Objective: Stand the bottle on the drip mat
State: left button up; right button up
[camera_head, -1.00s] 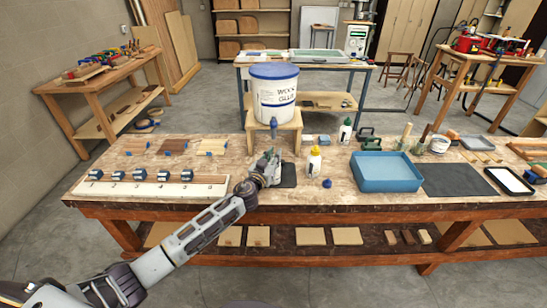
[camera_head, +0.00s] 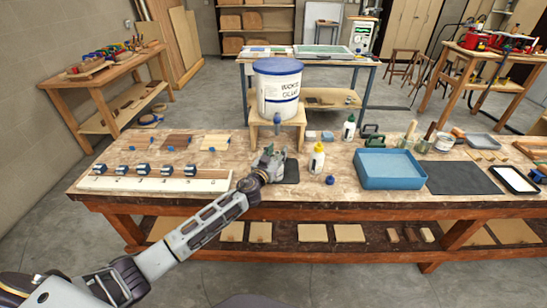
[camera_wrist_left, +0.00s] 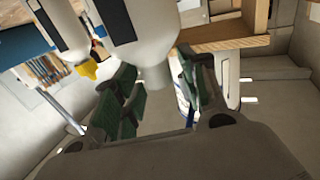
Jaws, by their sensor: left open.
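My left gripper (camera_head: 270,157) is over the bench front, below the glue bucket's blue tap. In the left wrist view its green-padded fingers (camera_wrist_left: 155,95) are apart. A white bottle (camera_wrist_left: 121,20) with a dark label and a bare neck hangs inverted in that tilted view, its neck between the fingers; I cannot tell whether they touch. In the head view the gripper mostly hides this bottle. A small dark mat (camera_head: 291,172), apparently the drip mat, lies right beside the gripper. Whether the bottle stands on it is hidden. My right gripper is out of view.
A yellow-capped white bottle (camera_head: 317,159) stands close right of the mat, with a loose blue cap (camera_head: 330,180) in front. The glue bucket (camera_head: 277,90) sits on a wooden stand (camera_head: 296,133) behind. A blue tray (camera_head: 390,182) and a larger dark mat (camera_head: 460,178) lie farther right.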

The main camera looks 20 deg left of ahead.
pick_arm(q)
jog(key=shift+r, duration=0.2)
jog(key=shift+s+f, duration=0.1)
jog(key=shift+s, duration=0.1)
jog(key=shift+s+a, duration=0.1)
jog(key=shift+s, duration=0.45)
jog(key=s+a+b, duration=0.1)
jog(key=s, duration=0.9)
jog(key=shift+s, duration=0.2)
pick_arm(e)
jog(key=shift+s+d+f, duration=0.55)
